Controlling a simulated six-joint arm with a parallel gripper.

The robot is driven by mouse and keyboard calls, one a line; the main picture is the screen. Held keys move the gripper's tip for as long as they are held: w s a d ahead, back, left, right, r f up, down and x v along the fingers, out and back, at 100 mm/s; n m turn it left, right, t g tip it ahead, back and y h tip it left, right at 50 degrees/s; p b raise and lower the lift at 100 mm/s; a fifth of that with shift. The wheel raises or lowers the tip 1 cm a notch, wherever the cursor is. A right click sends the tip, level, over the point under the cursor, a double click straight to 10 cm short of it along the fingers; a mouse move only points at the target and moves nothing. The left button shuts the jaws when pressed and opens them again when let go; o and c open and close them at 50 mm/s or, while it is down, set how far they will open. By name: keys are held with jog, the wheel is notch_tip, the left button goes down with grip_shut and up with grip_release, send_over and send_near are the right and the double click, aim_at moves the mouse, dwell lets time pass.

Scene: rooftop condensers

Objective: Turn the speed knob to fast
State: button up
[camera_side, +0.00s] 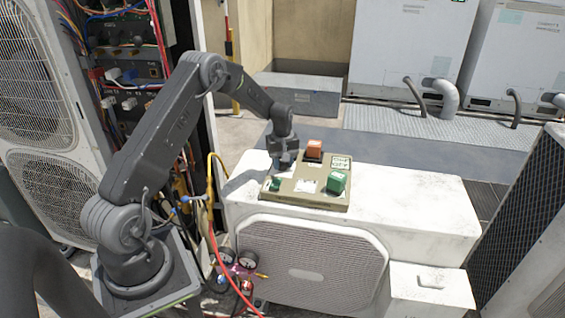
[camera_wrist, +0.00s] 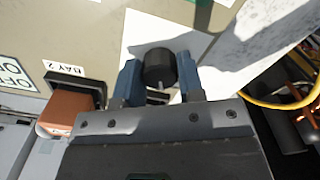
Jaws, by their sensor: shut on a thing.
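The speed knob (camera_wrist: 159,66) is black and round in the wrist view. It sits on a white plate of the tan control panel (camera_wrist: 90,27). My gripper (camera_wrist: 158,84) has its blue fingers on both sides of the knob and is shut on it. In the side view my gripper (camera_side: 284,158) is at the back left corner of the control panel (camera_side: 310,197). The knob is hidden there behind my gripper. The knob's pointer and the speed marks cannot be read in these frames.
An orange switch (camera_side: 314,149) and a green block (camera_side: 336,182) stand up from the panel. A small green part (camera_side: 275,184) is at its front left. The panel lies on a white condenser (camera_side: 420,205). A yellow hose (camera_side: 213,175) and wiring are close on the left.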

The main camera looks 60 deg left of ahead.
jog(key=m, duration=1)
jog(key=shift+m, duration=0.4)
dwell(0.4)
jog(key=o, duration=0.9)
notch_tip(320, 180, up, 14)
jog(key=shift+f, duration=0.1)
